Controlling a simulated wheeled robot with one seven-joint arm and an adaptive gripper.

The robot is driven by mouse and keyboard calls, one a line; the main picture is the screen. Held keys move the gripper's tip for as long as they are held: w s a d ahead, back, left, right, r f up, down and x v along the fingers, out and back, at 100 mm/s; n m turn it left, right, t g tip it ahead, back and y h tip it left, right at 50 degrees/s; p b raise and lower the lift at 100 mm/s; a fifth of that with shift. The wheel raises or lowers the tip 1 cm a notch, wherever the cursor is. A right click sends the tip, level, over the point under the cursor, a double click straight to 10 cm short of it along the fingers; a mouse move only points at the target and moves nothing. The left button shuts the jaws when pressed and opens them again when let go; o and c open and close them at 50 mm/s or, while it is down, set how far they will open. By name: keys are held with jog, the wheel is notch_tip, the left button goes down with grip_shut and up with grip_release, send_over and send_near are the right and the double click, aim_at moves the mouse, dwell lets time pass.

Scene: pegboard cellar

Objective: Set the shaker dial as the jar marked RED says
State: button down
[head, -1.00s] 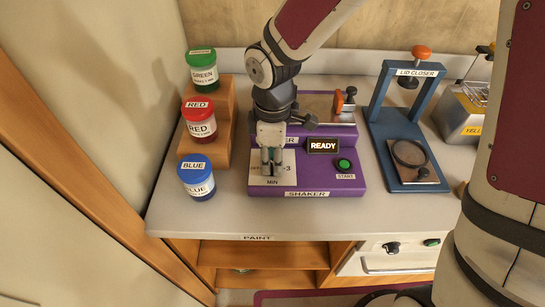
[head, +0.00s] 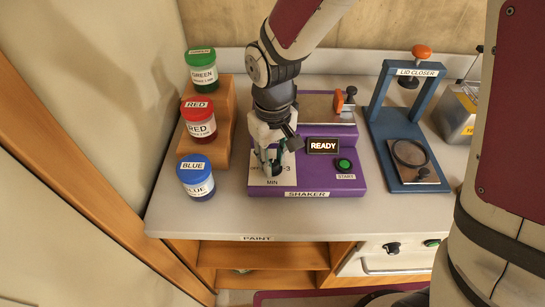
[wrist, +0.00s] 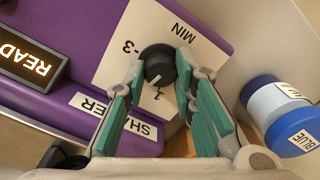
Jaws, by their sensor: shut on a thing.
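The purple shaker (head: 335,182) has a white dial plate marked MIN, with a 3 on the right. In the wrist view the black dial knob (wrist: 158,66) has a white pointer line towards a partly hidden numeral at the plate's lower edge. My gripper (wrist: 160,75) is shut on this knob, a fingertip on each side.
The shaker's display (head: 323,146) reads READY above a green START button (head: 344,165). GREEN (head: 201,72) and BLUE (head: 196,178) jars stand near the RED one, left of my gripper. A blue lid closer (head: 405,130) stands to the right. The counter's front strip is clear.

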jog(key=shift+m, duration=1.6)
jog(key=c, duration=1.3)
grip_release()
notch_tip(320, 180, up, 12)
